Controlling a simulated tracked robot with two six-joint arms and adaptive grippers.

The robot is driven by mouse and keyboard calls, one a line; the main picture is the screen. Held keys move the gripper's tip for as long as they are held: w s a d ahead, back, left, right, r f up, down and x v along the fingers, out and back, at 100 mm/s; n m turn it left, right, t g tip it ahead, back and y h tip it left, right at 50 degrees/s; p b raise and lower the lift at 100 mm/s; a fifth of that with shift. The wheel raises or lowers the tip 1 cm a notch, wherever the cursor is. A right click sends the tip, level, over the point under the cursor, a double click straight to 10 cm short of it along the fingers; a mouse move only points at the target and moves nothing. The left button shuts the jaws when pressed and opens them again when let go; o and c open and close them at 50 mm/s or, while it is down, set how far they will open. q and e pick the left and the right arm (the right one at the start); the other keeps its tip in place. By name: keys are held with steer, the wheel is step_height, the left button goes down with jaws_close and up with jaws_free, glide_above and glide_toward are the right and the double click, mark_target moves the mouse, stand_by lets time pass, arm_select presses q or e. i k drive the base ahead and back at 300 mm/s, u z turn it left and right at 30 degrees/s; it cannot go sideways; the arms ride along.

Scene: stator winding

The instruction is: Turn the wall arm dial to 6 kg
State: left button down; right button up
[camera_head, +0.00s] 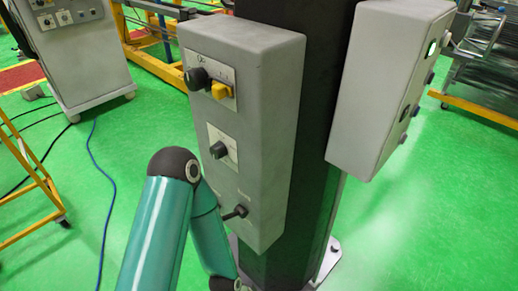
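A grey control box (268,75) is fixed to a dark column in the middle of the view. Its upper plate bears a round black knob (197,79) and a yellow knob (221,90). A lower plate bears a smaller dark dial (219,150). Near the bottom of the box a short black lever (235,212) sticks out. The markings are too small to read, so I cannot tell which is the kg dial or its setting. A teal arm of mine rises from the bottom, bends at a dark elbow and runs down in front of the box's lower left. Neither gripper shows.
A second grey box (375,85) with a lit green button is on the column's right side. A grey cabinet (82,60) on wheels stands at the back left, beside a yellow frame (30,180). A blue cable (108,195) lies on the green floor.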

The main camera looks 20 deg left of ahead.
mark_target(218, 151)
steer(key=z, duration=0.9)
steer(key=k, duration=0.75)
steer(key=u, duration=3.65)
steer(key=k, duration=0.1)
steer(key=z, duration=1.55)
steer(key=i, duration=0.5)
steer(key=z, duration=0.1)
steer(key=k, duration=0.45)
steer(key=u, duration=0.15)
